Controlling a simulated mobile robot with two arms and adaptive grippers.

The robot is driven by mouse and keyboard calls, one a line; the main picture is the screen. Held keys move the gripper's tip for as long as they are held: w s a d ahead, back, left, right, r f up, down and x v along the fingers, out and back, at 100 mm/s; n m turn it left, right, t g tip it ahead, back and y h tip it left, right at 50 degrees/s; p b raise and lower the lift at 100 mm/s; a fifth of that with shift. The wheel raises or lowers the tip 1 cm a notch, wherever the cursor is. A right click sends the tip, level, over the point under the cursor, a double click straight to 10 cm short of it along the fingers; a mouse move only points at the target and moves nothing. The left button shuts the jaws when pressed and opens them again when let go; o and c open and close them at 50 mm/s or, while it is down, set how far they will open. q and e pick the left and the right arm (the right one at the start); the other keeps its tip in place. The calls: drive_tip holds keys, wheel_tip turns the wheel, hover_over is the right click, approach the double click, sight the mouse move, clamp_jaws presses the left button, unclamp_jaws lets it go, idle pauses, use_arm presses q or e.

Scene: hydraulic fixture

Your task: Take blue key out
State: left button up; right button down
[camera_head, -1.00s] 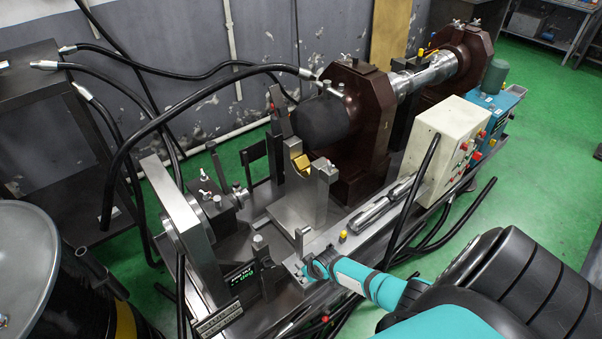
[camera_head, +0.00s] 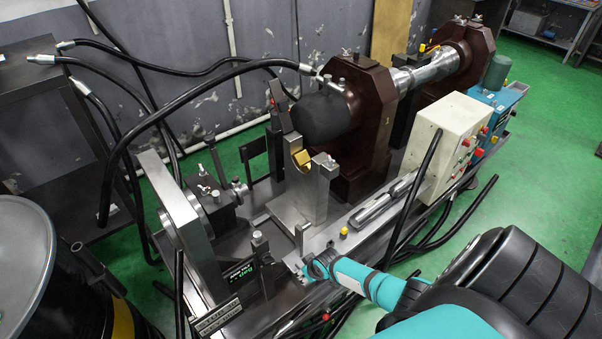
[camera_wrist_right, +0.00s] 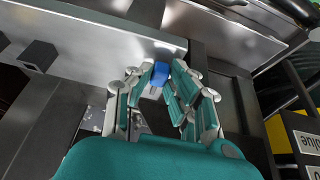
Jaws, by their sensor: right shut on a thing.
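The blue key (camera_wrist_right: 154,76) shows in the right wrist view as a small blue block between the fingertips, beside a grey metal plate. My right gripper (camera_wrist_right: 162,84) is shut on it, with its teal and grey fingers on both sides. I cannot tell whether the key is still seated in a slot. In the head view my right gripper (camera_head: 298,268) is low at the near edge of the metal fixture, and the key is hidden there. My left gripper is not in view.
The fixture bed (camera_head: 335,235) carries an upright steel block (camera_head: 300,205) and a small green-lit display (camera_head: 240,271). A white control box (camera_head: 440,145) stands to the right. Black hoses (camera_head: 130,140) arch over the left side. Open green floor (camera_head: 545,190) lies at the right.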

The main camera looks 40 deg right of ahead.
drive_tip(key=c, duration=1.2)
unclamp_jaws()
drive_tip(key=shift+o, duration=0.2)
drive_tip(key=shift+r, duration=0.1)
drive_tip(key=v, duration=1.2)
drive_tip(key=s+a+f+g, duration=0.2)
drive_tip(key=s+a+f, duration=0.1)
drive_tip(key=s+f, duration=1.35)
drive_tip(key=s+a+f+n+g, duration=0.1)
drive_tip(key=s+a+f, duration=0.3)
drive_tip(key=s, duration=0.4)
drive_tip(key=s+a+f+n+g, duration=0.1)
drive_tip(key=s+a+f, duration=0.4)
drive_tip(key=s+a, duration=0.1)
drive_tip(key=shift+s+f+n, duration=0.25)
drive_tip(key=shift+s+n, duration=0.15)
drive_tip(key=shift+s, duration=0.45)
